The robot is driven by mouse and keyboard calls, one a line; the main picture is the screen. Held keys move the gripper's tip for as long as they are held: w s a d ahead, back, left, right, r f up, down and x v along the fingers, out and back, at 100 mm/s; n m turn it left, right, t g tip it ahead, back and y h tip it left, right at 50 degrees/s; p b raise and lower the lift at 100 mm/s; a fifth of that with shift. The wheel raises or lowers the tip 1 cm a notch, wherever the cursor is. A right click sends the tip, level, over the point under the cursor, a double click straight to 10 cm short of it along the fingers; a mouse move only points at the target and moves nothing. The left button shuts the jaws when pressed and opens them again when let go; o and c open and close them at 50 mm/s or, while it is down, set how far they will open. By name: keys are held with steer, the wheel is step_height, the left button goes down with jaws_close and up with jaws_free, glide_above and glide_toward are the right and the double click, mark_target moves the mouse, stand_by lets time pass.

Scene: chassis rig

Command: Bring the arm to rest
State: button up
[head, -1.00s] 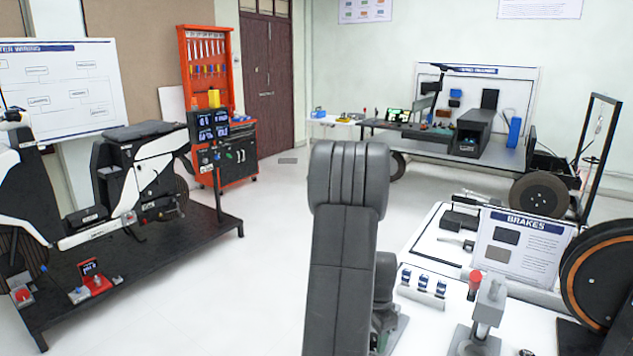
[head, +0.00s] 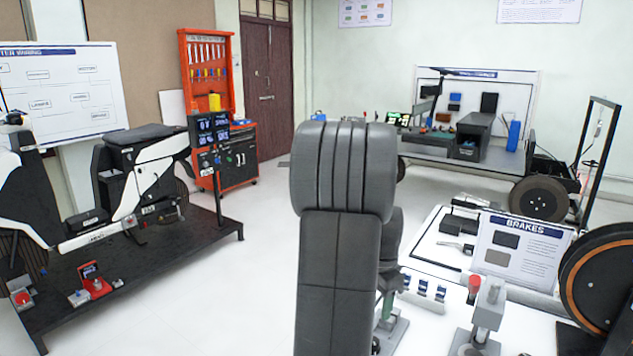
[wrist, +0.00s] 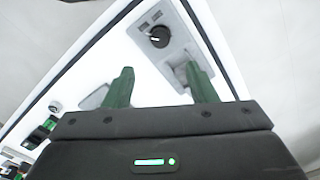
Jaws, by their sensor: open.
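My gripper (wrist: 158,68) shows in the wrist view with its two green fingers apart and nothing between them. It is above a white tabletop (wrist: 150,62), and I cannot tell how far above. A round black knob (wrist: 159,37) on a grey plate lies beyond the fingertips. In the head view my dark grey arm rises bent through the middle of the picture and hides most of the gripper.
The bench with the brakes board (head: 522,246) stands at the right, with a row of blue-topped switches (head: 423,289), a red button (head: 474,284) and a large wheel (head: 603,275). A motorcycle rig (head: 140,180) is at the left. The white floor (head: 245,285) between is open.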

step_height(320, 180, down, 13)
steer(key=shift+r, duration=0.2)
steer(key=n+p, duration=0.1)
steer(key=n, duration=0.4)
steer(key=n+p, duration=0.2)
steer(key=n, duration=0.3)
steer(key=n+p, duration=0.3)
steer(key=n, duration=0.2)
steer(key=shift+r+n, duration=0.1)
steer(key=shift+n, duration=0.3)
steer(key=shift+w+n+p, duration=0.1)
steer(key=shift+n+p, duration=1.65)
steer(key=shift+n, duration=0.55)
